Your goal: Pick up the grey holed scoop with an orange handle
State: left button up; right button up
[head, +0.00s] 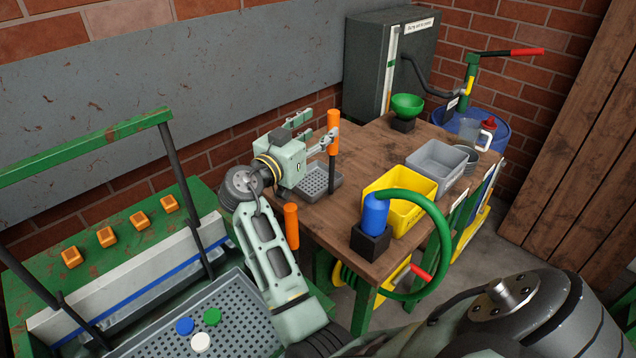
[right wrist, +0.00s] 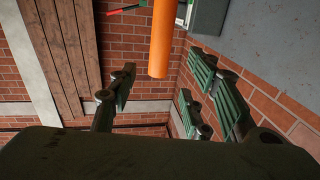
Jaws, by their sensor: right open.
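The grey holed scoop (head: 316,183) rests on the near left part of the wooden table in the head view. Its orange handle (head: 333,132) stands upright on a dark rod. My right gripper (head: 317,130) is open beside the upper handle, on its left side. In the right wrist view the orange handle (right wrist: 160,42) shows between the spread fingers of the right gripper (right wrist: 160,85). I cannot tell whether a finger touches it. My left gripper is not in view.
A yellow bin (head: 400,212), a grey bin (head: 437,165), a green bowl (head: 407,104) and a blue cylinder (head: 375,214) in a black block stand on the table (head: 365,160). A second orange cylinder (head: 291,222) shows below the scoop. A green-framed machine (head: 100,150) stands left.

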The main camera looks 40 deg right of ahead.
aim_at(330, 121)
jog(key=p+x, duration=0.3)
jog(key=x, duration=0.3)
jog(key=shift+d, duration=0.35)
jog(key=shift+w+d, duration=0.1)
jog(key=shift+d, duration=0.1)
jog(key=shift+a, duration=0.1)
grip_shut()
